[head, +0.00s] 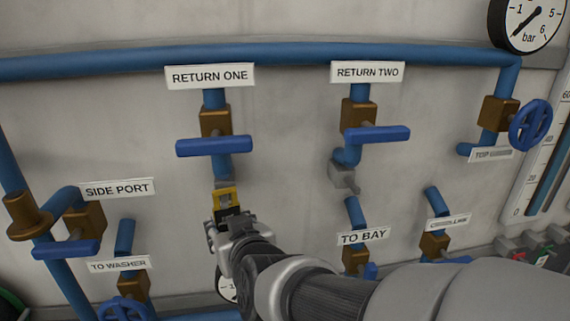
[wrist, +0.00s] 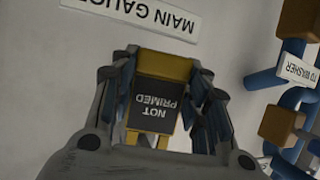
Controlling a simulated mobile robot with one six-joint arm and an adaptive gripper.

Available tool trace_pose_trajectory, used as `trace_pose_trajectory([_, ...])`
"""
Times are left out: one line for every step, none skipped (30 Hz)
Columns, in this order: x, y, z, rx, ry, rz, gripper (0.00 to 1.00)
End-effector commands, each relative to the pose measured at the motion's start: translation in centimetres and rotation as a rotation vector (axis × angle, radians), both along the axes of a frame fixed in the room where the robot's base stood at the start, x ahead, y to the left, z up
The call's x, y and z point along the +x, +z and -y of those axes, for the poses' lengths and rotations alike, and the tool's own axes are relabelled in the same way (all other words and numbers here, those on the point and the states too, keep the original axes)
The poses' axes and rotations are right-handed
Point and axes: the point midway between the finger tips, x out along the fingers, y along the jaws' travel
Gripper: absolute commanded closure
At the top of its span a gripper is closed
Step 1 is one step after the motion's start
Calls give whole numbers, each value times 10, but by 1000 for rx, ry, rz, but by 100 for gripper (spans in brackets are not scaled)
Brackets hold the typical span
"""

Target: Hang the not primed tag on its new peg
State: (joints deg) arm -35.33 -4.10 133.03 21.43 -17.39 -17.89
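The not primed tag (head: 226,197) is yellow with a dark panel. In the head view it stands out above my gripper (head: 228,224), just below the return one pipe. In the wrist view the tag (wrist: 155,105) sits between the two fingers, its lettering "NOT PRIMED" upside down. The fingers of my gripper (wrist: 160,95) press against both side edges of the tag. The tag's lower part in the head view is covered by the fingers. I cannot make out a peg in either view.
The return one valve (head: 214,146) with its blue lever is just above the tag. A main gauge label (wrist: 150,15) is on the wall in the wrist view. A gauge (head: 227,288) is partly hidden behind my arm. The to washer valve (head: 133,285) is lower left.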

Motion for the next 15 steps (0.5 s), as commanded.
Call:
trace_pose_trajectory([0,0,0,0,0,0,53])
trace_pose_trajectory([0,0,0,0,0,0,51])
trace_pose_trajectory([0,0,0,0,0,0,48])
trace_pose_trajectory([0,0,0,0,0,0,46])
trace_pose_trajectory([0,0,0,0,0,0,44])
trace_pose_trajectory([0,0,0,0,0,0,41])
trace_pose_trajectory([0,0,0,0,0,0,39])
trace_pose_trajectory([0,0,0,0,0,0,37])
trace_pose_trajectory([0,0,0,0,0,0,35])
trace_pose_trajectory([0,0,0,0,0,0,35])
trace_pose_trajectory([0,0,0,0,0,0,35])
trace_pose_trajectory([0,0,0,0,0,0,35])
trace_pose_trajectory([0,0,0,0,0,0,35])
trace_pose_trajectory([0,0,0,0,0,0,35])
trace_pose_trajectory([0,0,0,0,0,0,35])
